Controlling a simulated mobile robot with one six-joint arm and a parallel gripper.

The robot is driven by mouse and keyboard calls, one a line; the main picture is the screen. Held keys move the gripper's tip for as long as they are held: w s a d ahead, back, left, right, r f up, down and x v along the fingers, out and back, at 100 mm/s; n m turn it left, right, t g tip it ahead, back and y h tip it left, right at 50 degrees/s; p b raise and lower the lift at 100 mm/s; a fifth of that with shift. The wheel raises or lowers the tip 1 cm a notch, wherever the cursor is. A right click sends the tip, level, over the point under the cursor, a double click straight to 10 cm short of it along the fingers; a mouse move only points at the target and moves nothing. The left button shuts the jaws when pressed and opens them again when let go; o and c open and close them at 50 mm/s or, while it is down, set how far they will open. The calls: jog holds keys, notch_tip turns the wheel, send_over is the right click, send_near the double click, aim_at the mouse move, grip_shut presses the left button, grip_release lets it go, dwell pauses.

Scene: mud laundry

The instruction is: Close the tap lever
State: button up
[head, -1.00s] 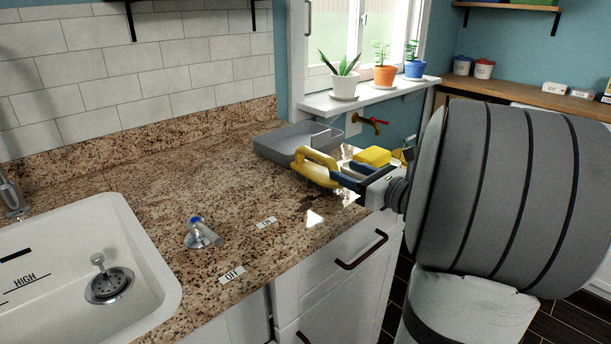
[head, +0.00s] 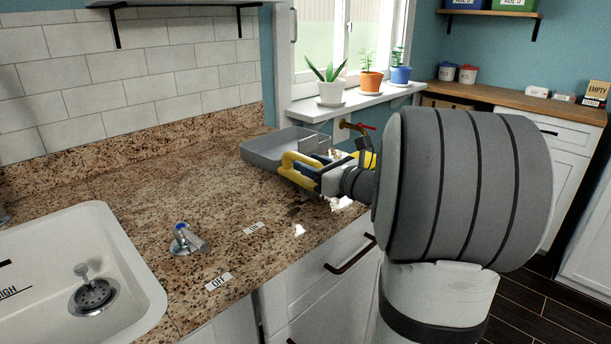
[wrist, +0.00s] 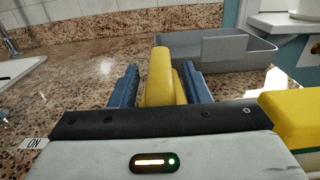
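The chrome tap lever (head: 192,238) with a blue cap stands on the granite counter, right of the sink. Its handle points right and slightly toward the front, between the OFF label (head: 218,281) and the ON label (head: 253,228). My gripper (head: 308,168) is well to the right of it and farther back, before the grey tray. Its blue fingers are shut around a yellow scrubbing brush (wrist: 160,75), which sticks up between them in the wrist view. The lever is not visible in the wrist view; the ON label (wrist: 34,143) shows at its left edge.
The white sink (head: 140,275) is at the left. The grey tray (head: 262,152) stands behind my gripper. A yellow block (wrist: 295,118) lies right of it in the wrist view. A red-handled wall tap (head: 362,128) is under the windowsill. Counter between lever and gripper is mostly clear.

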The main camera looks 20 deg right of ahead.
grip_shut()
dwell(0.3)
